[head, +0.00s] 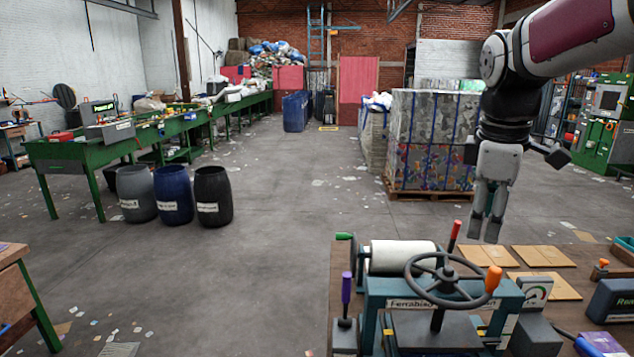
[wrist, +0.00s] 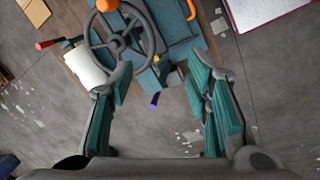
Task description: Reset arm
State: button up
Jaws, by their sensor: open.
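My gripper (head: 484,232) hangs fingers down at the right of the head view, above the workbench and to the right of the handwheel machine. In the wrist view my gripper (wrist: 165,85) is open, its two teal-padded fingers wide apart with nothing between them. My arm reaches in from the upper right of the head view and bends down at the wrist.
The machine (head: 440,290) with a dark handwheel (head: 447,280) stands on the bench; it also shows in the wrist view (wrist: 160,40). Cardboard squares (head: 540,256) lie behind it. Barrels (head: 174,195) stand at left. A bale stack (head: 432,135) stands behind. Open floor lies between.

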jog(key=s+a+f+m+t, duration=0.1)
jog(key=s+a+m, duration=0.1)
jog(key=s, duration=0.4)
jog(key=s+a+f+m+t+y, duration=0.1)
jog(key=s+a+f+m, duration=0.1)
jog(key=s+m, duration=0.3)
jog(key=s+a+f+m+t, duration=0.1)
jog(key=s+a+m, duration=0.3)
jog(key=s, duration=0.5)
jog(key=shift+a+f, duration=0.2)
jog(key=shift+f, duration=0.1)
jog(key=shift+s, duration=0.1)
